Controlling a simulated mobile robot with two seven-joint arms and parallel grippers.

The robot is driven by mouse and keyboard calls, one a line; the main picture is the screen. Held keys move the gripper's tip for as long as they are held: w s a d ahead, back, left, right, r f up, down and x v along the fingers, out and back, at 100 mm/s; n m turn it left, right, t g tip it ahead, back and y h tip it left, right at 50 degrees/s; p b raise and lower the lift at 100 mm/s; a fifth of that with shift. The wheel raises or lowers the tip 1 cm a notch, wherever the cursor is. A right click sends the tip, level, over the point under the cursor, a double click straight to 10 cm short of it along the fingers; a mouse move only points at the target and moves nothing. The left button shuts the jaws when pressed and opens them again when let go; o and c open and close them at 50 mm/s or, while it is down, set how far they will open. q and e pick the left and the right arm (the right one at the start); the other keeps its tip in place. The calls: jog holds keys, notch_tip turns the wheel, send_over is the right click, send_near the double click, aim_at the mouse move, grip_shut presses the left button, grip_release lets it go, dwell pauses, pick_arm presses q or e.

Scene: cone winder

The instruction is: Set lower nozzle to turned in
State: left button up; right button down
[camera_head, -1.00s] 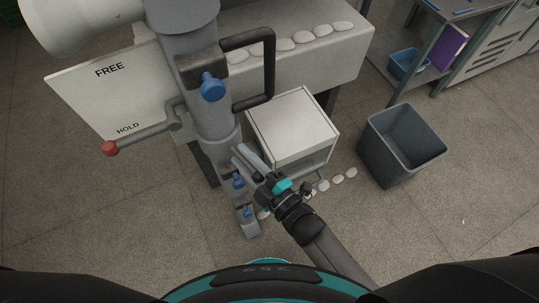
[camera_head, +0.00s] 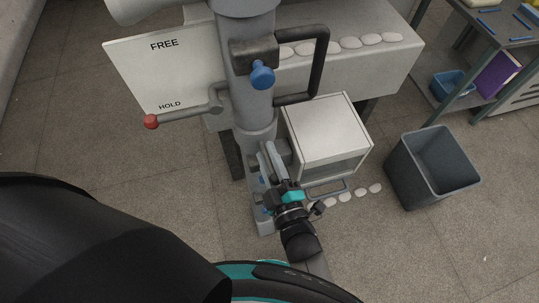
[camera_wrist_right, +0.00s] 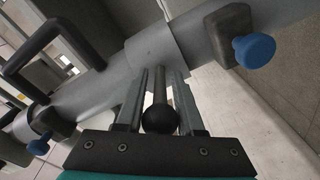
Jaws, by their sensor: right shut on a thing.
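The winder's grey column (camera_head: 246,100) runs down the middle of the head view. My right gripper (camera_head: 274,172) is at its lower part, beside the white box. In the right wrist view my right gripper (camera_wrist_right: 161,85) has its two fingers on either side of a grey rod with a black ball end (camera_wrist_right: 160,118), and is shut on it. I take this rod to be the lower nozzle's handle. The rod points toward the grey pipe (camera_wrist_right: 150,48). The nozzle's outlet is hidden, so its exact angle cannot be told. My left gripper is not in view.
A blue knob (camera_head: 262,76) and a black loop handle (camera_head: 319,65) stick out from the column. A red-tipped lever (camera_head: 151,121) points to HOLD. A white box (camera_head: 326,130) and a grey bin (camera_head: 398,178) stand to the right. Open floor lies at left.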

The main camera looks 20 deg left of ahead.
jog(key=c, duration=0.8)
grip_release()
jog(key=shift+c, duration=0.2)
jog(key=shift+s, duration=0.1)
jog(key=v, duration=1.5)
jog(key=shift+d, duration=0.1)
